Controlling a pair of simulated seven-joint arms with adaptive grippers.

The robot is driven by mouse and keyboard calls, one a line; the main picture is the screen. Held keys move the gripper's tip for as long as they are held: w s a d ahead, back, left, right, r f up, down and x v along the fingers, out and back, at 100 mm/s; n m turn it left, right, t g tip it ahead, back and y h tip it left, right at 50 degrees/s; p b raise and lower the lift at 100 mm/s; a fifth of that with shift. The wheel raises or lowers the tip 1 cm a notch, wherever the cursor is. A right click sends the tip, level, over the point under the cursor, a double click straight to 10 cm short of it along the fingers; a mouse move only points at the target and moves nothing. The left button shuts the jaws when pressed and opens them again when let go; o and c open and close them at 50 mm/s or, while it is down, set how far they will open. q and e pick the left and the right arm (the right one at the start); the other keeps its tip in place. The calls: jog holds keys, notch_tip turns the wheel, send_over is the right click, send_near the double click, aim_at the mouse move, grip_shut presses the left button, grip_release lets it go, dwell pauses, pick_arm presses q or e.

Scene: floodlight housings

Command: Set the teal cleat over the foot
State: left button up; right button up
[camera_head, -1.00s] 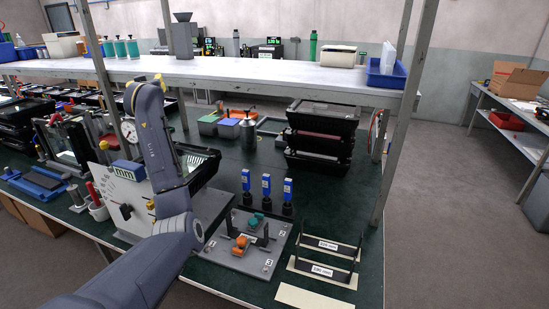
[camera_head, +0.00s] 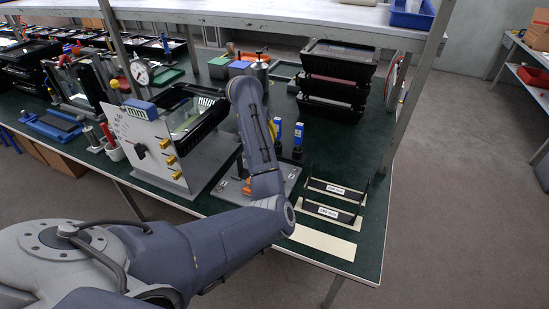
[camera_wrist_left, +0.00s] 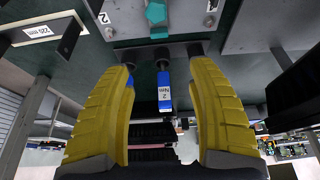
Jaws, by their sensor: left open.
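The teal cleat (camera_wrist_left: 157,13) shows at the top edge of the left wrist view, on the grey fixture plate (camera_wrist_left: 125,20) near the label 2. In the head view my arm hides the cleat. My left gripper (camera_wrist_left: 160,66) is open, its two yellow fingers wide apart with nothing gripped. A blue-handled driver marked Nm (camera_wrist_left: 164,92) appears between the fingers in that view, apart from both. In the head view the gripper is mostly behind my forearm, with a little yellow showing. I cannot make out the foot. My right gripper is not in view.
An orange piece (camera_head: 247,187) sits on the plate's near part. Blue drivers (camera_head: 298,134) stand behind the plate. The white gauge panel (camera_head: 146,143) stands left. Labelled black racks (camera_head: 334,200) are right. Stacked black trays (camera_head: 334,82) are at the back.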

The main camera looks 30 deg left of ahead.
pick_arm(q)
jog(key=x, duration=1.7)
jog(key=shift+d+f, duration=0.1)
jog(key=shift+f, duration=0.15)
jog(key=shift+s, duration=0.1)
jog(key=c, duration=1.2)
grip_shut()
jog(key=shift+r, duration=0.1)
